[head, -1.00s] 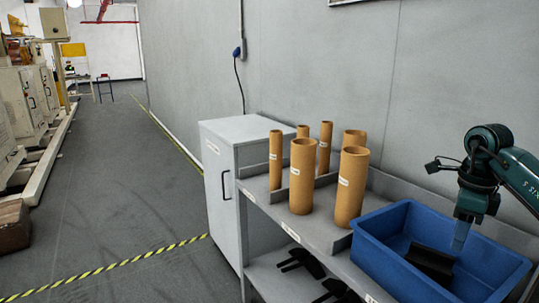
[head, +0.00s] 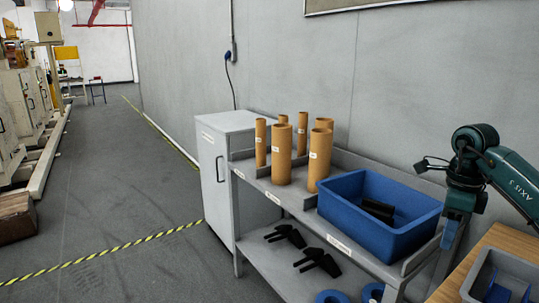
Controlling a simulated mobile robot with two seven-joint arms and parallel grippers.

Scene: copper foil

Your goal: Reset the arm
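My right arm comes in from the right edge, dark teal. Its gripper (head: 449,236) points down beside the right end of the blue bin (head: 350,218), in front of the shelf's end. The fingers show edge-on, so I cannot tell whether they are open or shut; nothing is visible hanging from them. A black part (head: 378,211) lies inside the blue bin, apart from the gripper. My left gripper is not in view.
Several brown cardboard tubes (head: 281,155) stand on the grey shelf (head: 290,195) left of the bin. Black parts (head: 318,262) and blue rings (head: 333,297) lie on the lower shelf. A wooden table (head: 455,279) with a grey bin (head: 497,272) is at lower right. Floor at left is open.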

